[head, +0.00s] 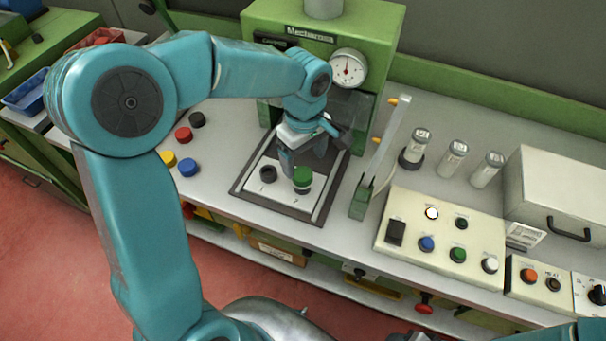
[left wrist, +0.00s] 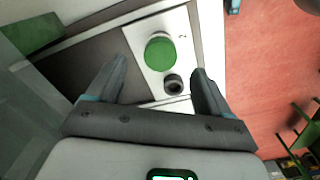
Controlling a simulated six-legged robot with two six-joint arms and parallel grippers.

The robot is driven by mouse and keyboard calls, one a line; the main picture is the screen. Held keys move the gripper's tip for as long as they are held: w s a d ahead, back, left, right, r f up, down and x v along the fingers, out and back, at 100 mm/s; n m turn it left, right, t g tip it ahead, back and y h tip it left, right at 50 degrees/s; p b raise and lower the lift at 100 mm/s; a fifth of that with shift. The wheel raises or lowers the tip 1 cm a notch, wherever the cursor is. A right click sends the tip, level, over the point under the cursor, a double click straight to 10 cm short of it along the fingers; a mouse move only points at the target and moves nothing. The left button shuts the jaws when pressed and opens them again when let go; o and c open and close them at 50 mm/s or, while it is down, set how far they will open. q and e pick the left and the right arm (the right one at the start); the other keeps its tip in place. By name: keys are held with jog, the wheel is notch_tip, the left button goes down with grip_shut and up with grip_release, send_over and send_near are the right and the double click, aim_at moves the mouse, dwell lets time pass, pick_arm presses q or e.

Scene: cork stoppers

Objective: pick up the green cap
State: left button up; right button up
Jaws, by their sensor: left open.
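The green cap (head: 302,176) sits on a fitting on a white plate under the green press. In the left wrist view the green cap (left wrist: 161,53) shows from above, ahead of my fingers and roughly midway between their lines. My left gripper (head: 296,160) is over the plate, just behind the cap. It is open and empty, with its fingers (left wrist: 160,72) spread to either side, apart from the cap. Part of the fingers is hidden in the head view. My right gripper does not show clearly; only a bit of that arm is at the lower right.
A black ring-shaped socket (head: 268,174) is beside the cap on the white plate (head: 281,200). The green press (head: 375,40) stands close behind. A clear upright guard (head: 384,150) and a button panel (head: 440,236) are to the right. Loose coloured caps (head: 188,167) lie left.

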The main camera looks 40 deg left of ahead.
aim_at(302, 174)
pick_arm(q)
jog(key=shift+s+a+f, duration=0.1)
jog(key=shift+s+f, duration=0.05)
jog(key=shift+f, duration=0.15)
jog(key=f+p, duration=0.1)
jog(key=f, duration=0.3)
jog(key=shift+w, duration=0.2)
jog(key=shift+s+a+f, duration=0.1)
jog(key=shift+s+f, duration=0.05)
jog(key=shift+f, duration=0.3)
jog(key=c, duration=1.2)
jog(key=shift+r, duration=0.1)
jog(key=shift+r, duration=0.3)
notch_tip(302, 174, up, 19)
jog(key=shift+r, duration=0.15)
